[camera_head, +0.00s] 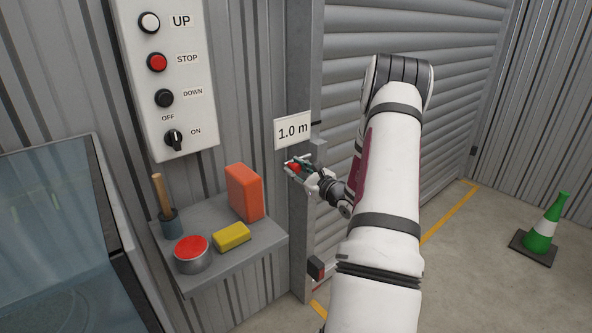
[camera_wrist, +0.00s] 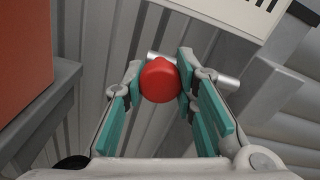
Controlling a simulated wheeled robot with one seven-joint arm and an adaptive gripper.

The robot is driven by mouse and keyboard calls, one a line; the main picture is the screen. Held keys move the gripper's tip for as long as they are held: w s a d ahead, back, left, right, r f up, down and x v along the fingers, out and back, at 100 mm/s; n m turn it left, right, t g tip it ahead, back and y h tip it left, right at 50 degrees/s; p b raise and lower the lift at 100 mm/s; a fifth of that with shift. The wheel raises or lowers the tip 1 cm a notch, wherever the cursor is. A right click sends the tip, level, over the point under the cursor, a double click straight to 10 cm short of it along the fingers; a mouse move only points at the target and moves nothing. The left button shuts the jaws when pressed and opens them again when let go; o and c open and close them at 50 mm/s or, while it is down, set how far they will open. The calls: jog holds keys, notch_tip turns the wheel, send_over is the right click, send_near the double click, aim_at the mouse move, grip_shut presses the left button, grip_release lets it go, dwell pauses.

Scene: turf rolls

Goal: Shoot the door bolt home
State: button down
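The door bolt shows in the wrist view as a round red knob (camera_wrist: 160,82) on a pale metal rod (camera_wrist: 228,80). The rod runs behind the knob and the right finger, with ends showing on both sides. My gripper (camera_wrist: 160,84) has one teal-padded finger on each side of the knob, and both fingertips appear to touch it. In the head view my gripper (camera_head: 298,170) is at the door post, with the red knob (camera_head: 292,167) small between its fingers.
A "1.0 m" sign (camera_head: 293,131) hangs just above. The roller door (camera_head: 440,90) is behind my arm; a green cone (camera_head: 545,228) stands right.

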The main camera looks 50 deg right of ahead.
jog(key=d+b, duration=0.1)
jog(key=d, duration=0.1)
jog(key=s+d+b, duration=0.1)
jog(key=d, duration=0.2)
jog(key=shift+s+d, duration=0.1)
jog(key=shift+s, duration=0.05)
jog(key=shift+r, duration=0.1)
jog(key=c, duration=1.3)
grip_release()
jog(key=shift+d, duration=0.15)
jog(key=v, duration=1.2)
